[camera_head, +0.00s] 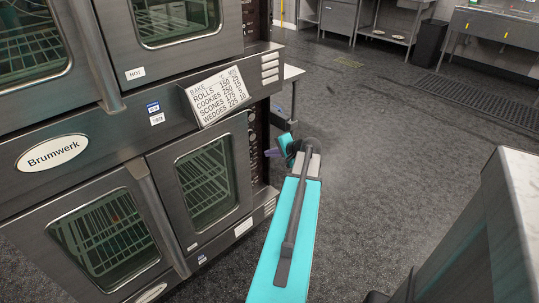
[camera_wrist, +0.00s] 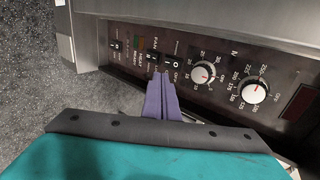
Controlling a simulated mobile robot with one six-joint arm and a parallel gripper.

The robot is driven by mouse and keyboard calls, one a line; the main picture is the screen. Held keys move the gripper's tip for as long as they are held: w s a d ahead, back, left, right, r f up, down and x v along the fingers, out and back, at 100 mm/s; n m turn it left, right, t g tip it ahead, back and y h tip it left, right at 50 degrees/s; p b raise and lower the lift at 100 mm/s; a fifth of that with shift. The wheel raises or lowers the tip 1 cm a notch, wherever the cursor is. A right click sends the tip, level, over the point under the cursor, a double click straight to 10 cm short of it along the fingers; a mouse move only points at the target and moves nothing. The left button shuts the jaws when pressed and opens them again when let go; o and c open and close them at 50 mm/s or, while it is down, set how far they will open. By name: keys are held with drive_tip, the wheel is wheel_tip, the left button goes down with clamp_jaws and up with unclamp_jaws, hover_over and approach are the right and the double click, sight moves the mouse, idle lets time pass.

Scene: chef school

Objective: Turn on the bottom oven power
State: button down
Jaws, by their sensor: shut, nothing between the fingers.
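The bottom oven (camera_head: 150,210) stands at the left in the head view, with two windowed doors shut. Its control panel (camera_wrist: 200,62) fills the upper part of the wrist view, turned sideways. A black rocker switch (camera_wrist: 172,63) marked with I and O sits near the panel's middle, beside another switch (camera_wrist: 153,57) by the word FAN. My gripper (camera_wrist: 161,80) is shut and empty, its purple fingertips just below these switches. I cannot tell whether they touch the panel. In the head view my gripper (camera_head: 270,153) is at the right edge of the oven front, partly hidden by my arm.
Two white dials (camera_wrist: 228,83) sit right of the switches, and a further small switch (camera_wrist: 116,45) sits to the left. A baking-times sign (camera_head: 218,96) hangs above the bottom oven. A grey counter (camera_head: 500,215) stands at the right. The floor (camera_head: 400,150) between is clear.

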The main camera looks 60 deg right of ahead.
approach(251, 152)
drive_tip(key=x, duration=0.5)
drive_tip(key=shift+s+f, duration=0.1)
drive_tip(key=shift+f, duration=0.1)
drive_tip(key=shift+w+d, duration=0.1)
drive_tip(key=shift+w, duration=0.5)
drive_tip(key=shift+s+d+f+b, duration=0.1)
drive_tip(key=shift+d+f+b, duration=0.1)
drive_tip(key=shift+b, duration=0.1)
